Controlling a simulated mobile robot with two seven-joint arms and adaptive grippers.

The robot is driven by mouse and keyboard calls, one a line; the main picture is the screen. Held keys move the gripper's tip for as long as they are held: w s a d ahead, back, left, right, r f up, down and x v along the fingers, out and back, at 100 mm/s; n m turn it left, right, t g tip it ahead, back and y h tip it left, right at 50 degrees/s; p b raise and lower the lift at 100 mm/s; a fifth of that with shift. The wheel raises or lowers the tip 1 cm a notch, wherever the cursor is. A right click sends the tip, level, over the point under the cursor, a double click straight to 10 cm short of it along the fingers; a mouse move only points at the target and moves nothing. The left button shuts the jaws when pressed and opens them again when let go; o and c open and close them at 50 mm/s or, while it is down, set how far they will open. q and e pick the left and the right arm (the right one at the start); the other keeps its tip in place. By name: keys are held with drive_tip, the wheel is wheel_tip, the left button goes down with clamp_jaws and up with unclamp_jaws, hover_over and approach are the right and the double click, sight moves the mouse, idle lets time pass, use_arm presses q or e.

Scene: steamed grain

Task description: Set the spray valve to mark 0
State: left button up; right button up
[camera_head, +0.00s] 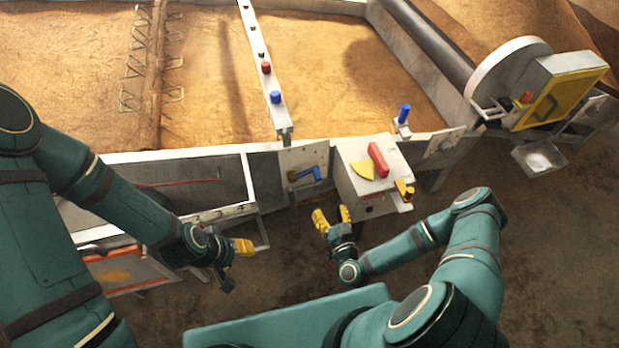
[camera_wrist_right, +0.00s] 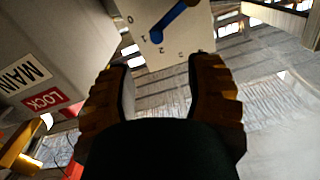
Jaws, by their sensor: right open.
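The spray valve shows in the right wrist view as a blue lever (camera_wrist_right: 172,20) on a pale plate (camera_wrist_right: 155,62) with marks 0 to 3. The lever's end lies near mark 1, on the side toward 2. Its upper end is cut off by the frame. In the head view the blue lever (camera_head: 305,174) is on a panel (camera_head: 291,158) at the front of the bed. My right gripper (camera_head: 331,214) is open and empty, in front of the plate and apart from the lever. My left gripper (camera_head: 243,247) is farther left; its finger gap is unclear.
A grey box (camera_head: 347,163) with a red handle (camera_head: 378,160) and a yellow lever (camera_head: 404,190) stands right of the valve panel. In the wrist view its side carries MAIN (camera_wrist_right: 25,75) and LOCK (camera_wrist_right: 42,102) labels. A metal frame bar (camera_head: 249,185) stands left of the panel.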

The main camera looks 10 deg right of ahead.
sight(319, 180)
drive_tip(key=shift+h, duration=0.3)
drive_tip(key=w+b, duration=0.2)
drive_tip(key=w, duration=1.1)
drive_tip(key=shift+w+r, duration=0.1)
drive_tip(key=shift+w, duration=0.2)
clamp_jaws()
